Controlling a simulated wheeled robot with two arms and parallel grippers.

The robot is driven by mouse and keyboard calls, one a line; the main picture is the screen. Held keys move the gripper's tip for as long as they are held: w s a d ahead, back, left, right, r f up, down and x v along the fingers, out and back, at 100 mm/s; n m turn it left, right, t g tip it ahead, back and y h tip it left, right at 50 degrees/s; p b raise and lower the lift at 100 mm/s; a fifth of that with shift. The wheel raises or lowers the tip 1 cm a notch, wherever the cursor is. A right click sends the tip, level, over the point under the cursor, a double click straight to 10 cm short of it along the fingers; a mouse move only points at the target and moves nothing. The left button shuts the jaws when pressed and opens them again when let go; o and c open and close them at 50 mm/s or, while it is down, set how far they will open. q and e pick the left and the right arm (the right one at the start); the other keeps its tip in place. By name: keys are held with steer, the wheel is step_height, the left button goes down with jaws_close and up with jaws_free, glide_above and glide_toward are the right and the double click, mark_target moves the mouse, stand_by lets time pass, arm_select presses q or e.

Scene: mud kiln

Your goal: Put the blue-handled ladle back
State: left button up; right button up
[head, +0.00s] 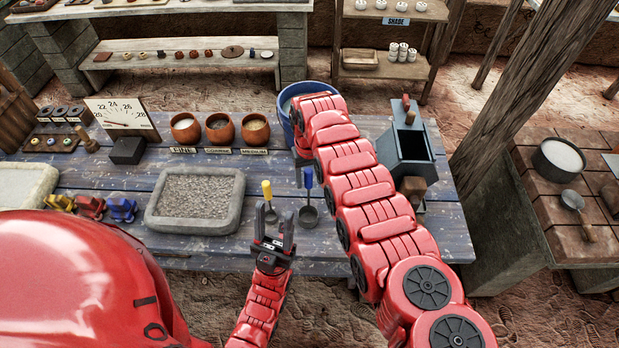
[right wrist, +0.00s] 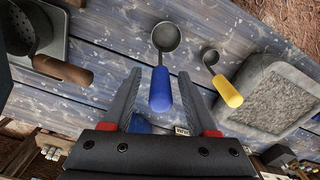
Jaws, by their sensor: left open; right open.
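The blue-handled ladle (head: 308,178) lies on the blue plank table, its grey bowl toward the front edge. In the right wrist view its blue handle (right wrist: 160,92) points toward my right gripper (right wrist: 160,85). That gripper is open, with the handle lined up between its fingers; I cannot tell how far above it they are. A yellow-handled ladle (head: 267,189) lies to the left of the blue one. My left gripper (head: 274,218) is open and empty at the table's front edge, below the yellow ladle.
A stone tray of gravel (head: 198,196) sits left of the ladles. A blue bucket (head: 287,97) stands behind, partly covered by my right arm. A dark box (head: 409,145) stands to the right. Clay pots (head: 219,128) line the back.

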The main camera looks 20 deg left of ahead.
steer(key=shift+w+r, duration=0.1)
steer(key=shift+r, duration=0.25)
step_height(320, 180, up, 9)
steer(key=b, duration=0.3)
steer(key=shift+r, duration=1.05)
steer(key=shift+r, duration=0.1)
